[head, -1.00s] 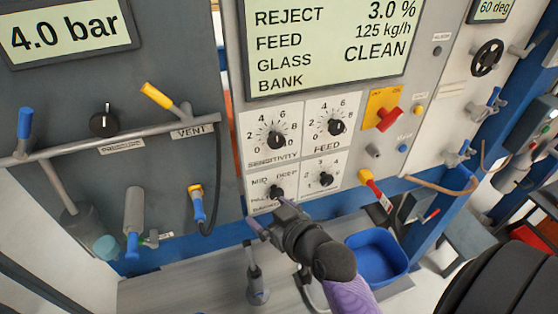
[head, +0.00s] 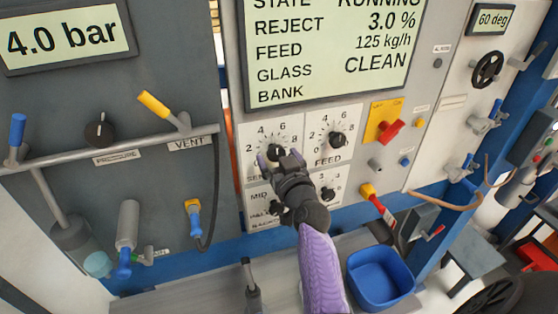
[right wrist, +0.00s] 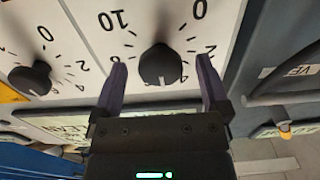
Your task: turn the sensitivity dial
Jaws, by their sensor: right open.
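The sensitivity dial (head: 274,152) is a black knob on a white numbered plate, upper left of the dial group in the head view. My right gripper (head: 281,158) is in front of it and hides part of the knob and its label. In the right wrist view the dial (right wrist: 160,65) shows upside down between the two purple fingers of my open right gripper (right wrist: 163,80). There is a gap on each side of the knob. How deep the fingertips reach is hard to tell. My left gripper is not in view.
The feed dial (head: 336,139) is close on the right. Two smaller dials sit below, the left one (head: 277,208) partly hidden by my gripper. A red switch (head: 390,129) on a yellow plate is farther right. A display (head: 330,50) is above, a blue bin (head: 380,277) below.

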